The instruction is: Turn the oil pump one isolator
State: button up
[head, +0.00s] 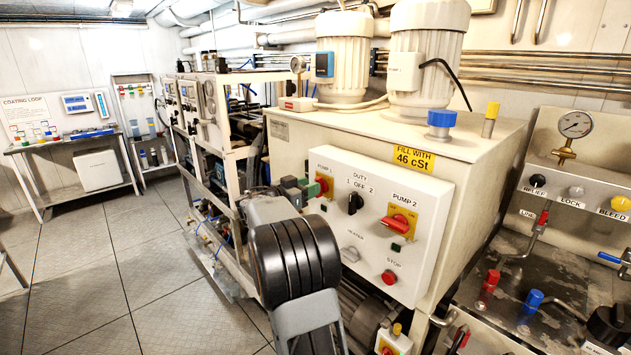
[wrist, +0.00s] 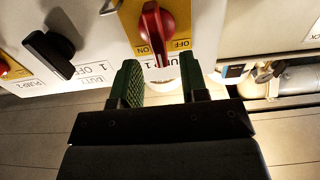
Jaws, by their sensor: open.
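The pump 1 isolator is a red rotary handle (wrist: 157,32) on a yellow plate marked ON and OFF. In the wrist view it is at top centre, with its handle running roughly up and down the picture. In the head view the red handle (head: 323,187) shows at the left of the white control panel (head: 375,262), partly hidden by my gripper. My gripper (wrist: 162,84) is open and empty. Its green-padded fingers lie below the handle in the wrist view, one to each side of its line, apart from it. In the head view my gripper (head: 310,190) is beside the isolator.
The black duty selector (head: 355,203) and the red pump 2 isolator (head: 399,224) sit on the same panel. A red stop button (head: 389,277) is lower down. Pale motors (head: 344,58) stand on the tank above. Open floor (head: 110,270) lies at left.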

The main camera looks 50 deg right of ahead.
jog(key=shift+s+d+p, duration=0.1)
jog(key=shift+d+p, duration=0.25)
jog(key=shift+d, duration=1.25)
grip_shut()
